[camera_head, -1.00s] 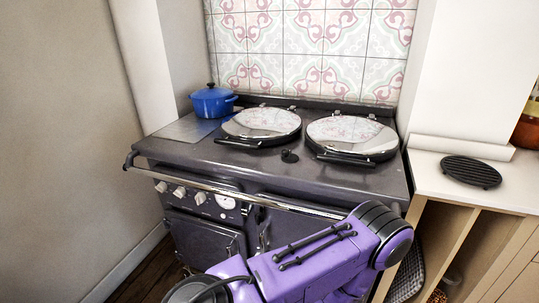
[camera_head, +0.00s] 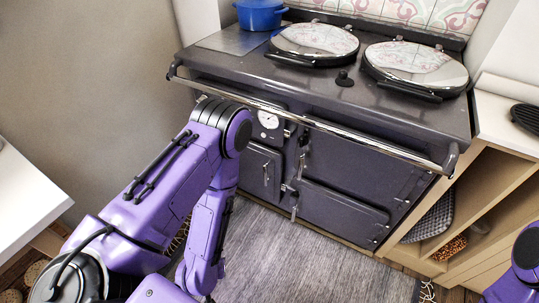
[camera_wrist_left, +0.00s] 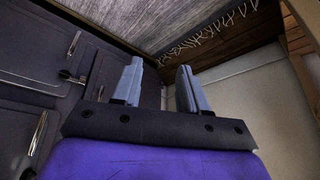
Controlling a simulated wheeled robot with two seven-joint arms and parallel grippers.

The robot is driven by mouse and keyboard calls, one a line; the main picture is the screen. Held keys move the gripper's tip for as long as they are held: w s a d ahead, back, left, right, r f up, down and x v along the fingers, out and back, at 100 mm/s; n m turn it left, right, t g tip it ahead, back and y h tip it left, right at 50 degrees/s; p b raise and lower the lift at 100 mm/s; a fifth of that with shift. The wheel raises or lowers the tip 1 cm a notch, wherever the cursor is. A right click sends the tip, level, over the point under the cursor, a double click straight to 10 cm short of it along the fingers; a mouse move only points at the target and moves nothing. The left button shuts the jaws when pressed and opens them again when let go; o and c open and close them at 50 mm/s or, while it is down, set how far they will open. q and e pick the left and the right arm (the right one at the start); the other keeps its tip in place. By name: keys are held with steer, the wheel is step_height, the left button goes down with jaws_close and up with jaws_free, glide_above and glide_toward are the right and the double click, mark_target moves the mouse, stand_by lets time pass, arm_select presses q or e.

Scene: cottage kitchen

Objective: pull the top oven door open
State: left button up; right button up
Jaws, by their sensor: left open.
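The stove (camera_head: 300,95) is a dark range with a chrome rail across its front. Its top oven door (camera_head: 360,168) is shut, at the right of the front below the rail, with a small upright metal handle (camera_head: 303,158) at its left edge. My left arm comes in from the left, in front of the stove's left part; its gripper is out of the head view. In the left wrist view my left gripper (camera_wrist_left: 158,88) is open and empty, with dark stove doors (camera_wrist_left: 38,65) and metal handles (camera_wrist_left: 75,42) to its left. I cannot tell which door each is. My right gripper is not in view.
A lower oven door (camera_head: 342,213) and a smaller left door (camera_head: 259,172) are also shut. The chrome rail (camera_head: 330,127) juts out above the doors. Open wooden shelving (camera_head: 490,190) stands right of the stove, a white surface (camera_head: 25,195) at left. A grey rug (camera_head: 290,262) covers the floor.

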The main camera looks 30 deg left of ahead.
arm_select(q)
steer(key=w+d+f+m+t+h+b, duration=0.1)
steer(key=w+f+t+b, duration=0.25)
steer(key=w, duration=0.45)
steer(key=w+d+f+m+t+h+b, duration=0.1)
steer(key=w+f+t+b, duration=0.1)
steer(key=w+b, duration=0.4)
steer(key=m+t+h+b, duration=0.5)
steer(key=m+t+b, duration=0.25)
steer(key=b, duration=0.35)
glide_toward(300, 166)
steer(key=shift+n+t, duration=0.25)
steer(key=shift+t, duration=0.05)
steer(key=x, duration=0.9)
steer(key=shift+w+f, duration=0.25)
steer(key=shift+w, duration=0.1)
steer(key=shift+w+d, duration=0.2)
steer(key=shift+w, duration=0.4)
jaws_close()
steer(key=shift+s, duration=0.1)
